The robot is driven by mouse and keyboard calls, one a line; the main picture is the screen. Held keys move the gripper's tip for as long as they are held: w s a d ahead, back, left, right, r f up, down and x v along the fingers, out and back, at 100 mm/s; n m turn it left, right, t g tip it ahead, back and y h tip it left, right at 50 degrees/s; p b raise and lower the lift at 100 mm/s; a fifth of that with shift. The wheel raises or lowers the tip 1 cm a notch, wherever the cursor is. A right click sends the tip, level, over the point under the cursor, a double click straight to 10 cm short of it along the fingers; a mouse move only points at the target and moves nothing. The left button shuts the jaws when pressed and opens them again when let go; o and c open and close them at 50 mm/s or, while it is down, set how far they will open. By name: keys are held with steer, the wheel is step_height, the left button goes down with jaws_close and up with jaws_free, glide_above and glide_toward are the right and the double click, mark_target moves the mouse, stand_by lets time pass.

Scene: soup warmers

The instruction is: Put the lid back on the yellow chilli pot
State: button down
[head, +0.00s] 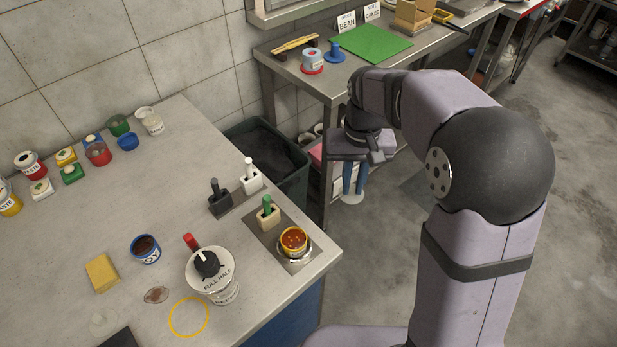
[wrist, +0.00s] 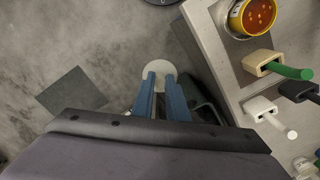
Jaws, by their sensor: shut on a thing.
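The yellow chilli pot (head: 294,241) stands uncovered on a round metal warmer at the counter's right corner, with red-orange contents. It also shows at the top right of the wrist view (wrist: 250,17). My gripper (head: 353,188) points down with its blue fingers (wrist: 161,80) shut on a pale round lid (wrist: 157,70). The lid (head: 351,200) hangs level below the fingertips, over the floor beyond the counter's edge, right of and farther back than the pot. Its knob is hidden between the fingers.
Green-handled (head: 267,212), white-handled (head: 250,175) and black-handled (head: 219,196) holders stand near the pot. A white FULL/HALF dial container (head: 212,278) is to its left. A dark bin (head: 267,157) stands behind the counter. A second table with a green board (head: 371,43) is at the back.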

steer(key=d+f, duration=0.3)
steer(key=d, duration=0.5)
step_height(320, 180, up, 7)
steer(key=n+p, duration=0.2)
steer(key=p, duration=0.6)
glide_above(352, 200)
steer(key=s+a+r+n+p, duration=0.3)
steer(key=s+a+r+p, duration=0.4)
steer(key=s+a+p, duration=0.55)
steer(key=shift+w+d+f+m+p, duration=0.1)
steer(key=shift+w+f+m+p, duration=0.4)
steer(key=shift+m, duration=1.8)
steer(key=shift+w+a+f+m+p, duration=0.2)
steer(key=shift+f+m, duration=0.5)
steer(key=shift+m, duration=1.6)
steer(key=shift+w+d+f+m+p, duration=0.2)
steer(key=shift+w+f+m, duration=0.3)
steer(key=shift+m, duration=1.8)
steer(key=shift+s+f, duration=0.1)
steer(key=shift+f, duration=0.2)
